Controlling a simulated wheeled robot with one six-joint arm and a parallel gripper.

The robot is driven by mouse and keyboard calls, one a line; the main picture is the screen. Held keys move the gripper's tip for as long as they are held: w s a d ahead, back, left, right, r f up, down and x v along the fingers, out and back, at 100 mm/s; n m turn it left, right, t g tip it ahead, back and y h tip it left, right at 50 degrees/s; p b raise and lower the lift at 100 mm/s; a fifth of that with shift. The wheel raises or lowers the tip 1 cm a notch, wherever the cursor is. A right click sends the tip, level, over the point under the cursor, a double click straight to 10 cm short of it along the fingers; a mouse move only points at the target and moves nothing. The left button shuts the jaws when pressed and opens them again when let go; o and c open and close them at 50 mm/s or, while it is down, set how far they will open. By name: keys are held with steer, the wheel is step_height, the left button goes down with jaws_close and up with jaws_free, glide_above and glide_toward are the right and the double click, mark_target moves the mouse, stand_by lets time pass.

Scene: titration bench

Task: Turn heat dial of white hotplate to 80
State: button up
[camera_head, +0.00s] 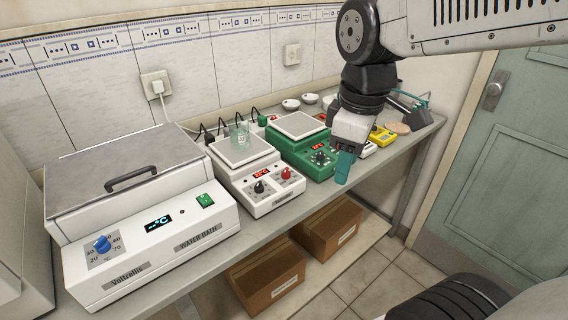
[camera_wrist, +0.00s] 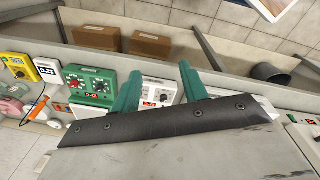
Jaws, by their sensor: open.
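The white hotplate (camera_head: 262,205) stands on the bench between the water bath and a green hotplate. Its front has a lit red display (camera_head: 262,174), a black dial (camera_head: 259,187) and a red dial (camera_head: 286,173). The dial scale is too small to read. A glass beaker (camera_head: 240,135) sits on its plate. My gripper (camera_head: 344,168) has green fingers and hangs in front of the green hotplate, to the right of the white one, touching no dial. In the wrist view, my gripper (camera_wrist: 158,72) is open and empty, with the white hotplate's panel (camera_wrist: 155,86) showing between the fingers.
The water bath (camera_head: 150,250) with a blue knob stands at left. The green hotplate (camera_head: 308,152) is close on the right, then a yellow device (camera_head: 382,136). Cardboard boxes (camera_head: 268,278) sit below the bench. The space before the bench is open.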

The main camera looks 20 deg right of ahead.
steer(key=w+a+f+n, duration=0.1)
steer(key=w+f+n, duration=0.1)
steer(key=w+n, duration=0.85)
steer(key=n+g, duration=0.1)
steer(key=n, duration=0.8)
glide_above(286, 170)
step_height(286, 170, down, 6)
steer(key=shift+s+r, duration=0.1)
steer(key=shift+s, duration=0.05)
steer(key=shift+w+f+n, duration=0.2)
steer(key=shift+f+n, duration=0.05)
steer(key=shift+f, duration=0.05)
step_height(286, 170, down, 8)
steer(key=shift+r, duration=0.2)
jaws_close()
